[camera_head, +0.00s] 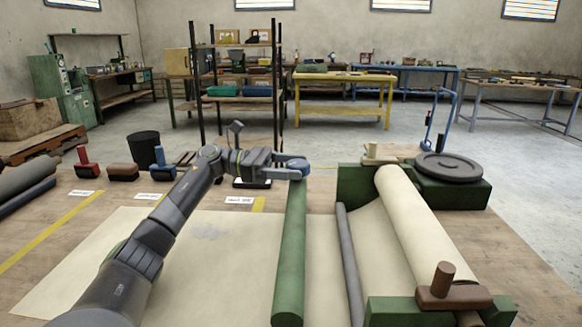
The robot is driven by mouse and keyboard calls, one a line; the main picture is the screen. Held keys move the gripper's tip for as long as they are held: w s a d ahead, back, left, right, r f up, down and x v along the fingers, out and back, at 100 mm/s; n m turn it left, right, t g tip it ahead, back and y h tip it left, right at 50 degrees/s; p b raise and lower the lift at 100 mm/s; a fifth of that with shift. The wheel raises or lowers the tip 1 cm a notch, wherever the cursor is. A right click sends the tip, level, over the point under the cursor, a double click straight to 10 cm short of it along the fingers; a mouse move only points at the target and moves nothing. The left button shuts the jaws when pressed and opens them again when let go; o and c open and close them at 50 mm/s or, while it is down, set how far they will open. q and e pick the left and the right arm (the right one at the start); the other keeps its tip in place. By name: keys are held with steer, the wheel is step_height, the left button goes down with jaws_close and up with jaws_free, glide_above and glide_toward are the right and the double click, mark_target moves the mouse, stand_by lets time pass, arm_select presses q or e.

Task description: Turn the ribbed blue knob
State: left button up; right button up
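My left gripper (287,171) reaches in from the left over the far end of the green roll (289,255). A small rounded blue piece (291,161) shows at its fingertips; it looks like the blue knob, but its ribs are too small to make out. The fingers overlap this piece in the picture, and I cannot tell whether they are closed on it or only beside it. What lies under the gripper is partly hidden. My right gripper is not in view.
A cream roll (418,228) lies on green supports at the right, with a brown handled block (453,290) at its near end. A dark round disc (448,167) sits behind. The pale sheet (205,260) is mostly clear.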

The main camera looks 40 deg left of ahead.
arm_select(q)
steer(key=shift+s+a, duration=0.1)
steer(key=shift+a, duration=0.15)
steer(key=b+v, duration=0.1)
steer(key=v, duration=1.6)
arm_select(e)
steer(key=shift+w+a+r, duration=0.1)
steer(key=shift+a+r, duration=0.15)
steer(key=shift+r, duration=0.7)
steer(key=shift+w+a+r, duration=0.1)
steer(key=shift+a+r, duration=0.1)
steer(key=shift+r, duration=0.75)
